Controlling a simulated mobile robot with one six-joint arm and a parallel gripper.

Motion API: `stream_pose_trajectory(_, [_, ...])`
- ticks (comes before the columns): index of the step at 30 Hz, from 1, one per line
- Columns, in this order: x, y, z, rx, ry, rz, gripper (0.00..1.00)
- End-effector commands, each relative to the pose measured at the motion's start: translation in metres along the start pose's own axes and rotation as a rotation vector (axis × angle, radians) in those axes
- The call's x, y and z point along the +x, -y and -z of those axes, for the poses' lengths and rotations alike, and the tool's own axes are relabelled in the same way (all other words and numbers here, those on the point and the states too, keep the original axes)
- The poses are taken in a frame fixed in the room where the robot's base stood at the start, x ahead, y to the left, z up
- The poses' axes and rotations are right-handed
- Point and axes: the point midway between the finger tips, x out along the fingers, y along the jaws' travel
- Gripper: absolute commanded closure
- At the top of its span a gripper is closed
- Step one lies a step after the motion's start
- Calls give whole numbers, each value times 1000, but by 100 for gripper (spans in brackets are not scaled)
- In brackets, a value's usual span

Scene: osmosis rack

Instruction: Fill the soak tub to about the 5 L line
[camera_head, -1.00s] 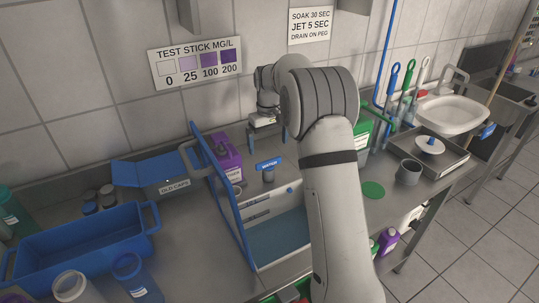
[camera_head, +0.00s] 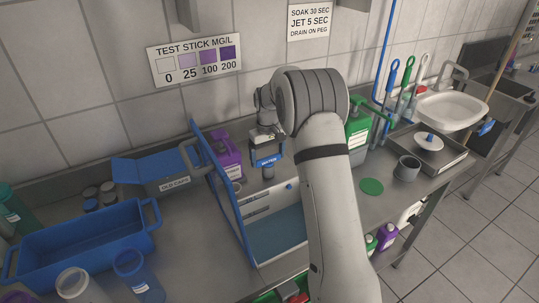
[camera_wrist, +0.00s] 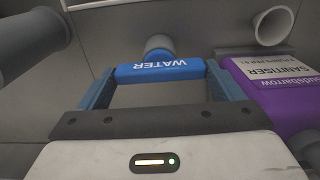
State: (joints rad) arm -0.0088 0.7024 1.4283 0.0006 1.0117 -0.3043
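The blue tap handle marked WATER (camera_head: 268,161) is on the tap at the back wall. In the wrist view the handle (camera_wrist: 160,69) lies between the two fingers of my gripper (camera_wrist: 160,82). The fingers stand wide apart at its ends; contact is unclear. In the head view my gripper (camera_head: 266,143) is at the handle. Below it is a blue-rimmed bay or tub (camera_head: 228,205) with a blue floor, partly hidden by my arm. I cannot tell whether this is the soak tub. No 5 L line or running water is discernible.
A purple sanitiser jug (camera_head: 228,155) stands left of the tap, also in the wrist view (camera_wrist: 270,100). A green jug (camera_head: 357,130) stands to its right. A blue bin (camera_head: 80,250), cups and an OLD CAPS box (camera_head: 165,180) occupy the left counter.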

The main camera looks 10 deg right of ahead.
Motion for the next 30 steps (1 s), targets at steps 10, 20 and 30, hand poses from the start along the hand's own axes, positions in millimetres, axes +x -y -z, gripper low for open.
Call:
stream_pose_trajectory(10, [0, -1, 0, 13, -1, -1, 36])
stream_pose_trajectory(20, [0, -1, 1, 309, -3, -2, 36])
stream_pose_trajectory(30, [-1, 0, 1, 426, -3, -2, 36])
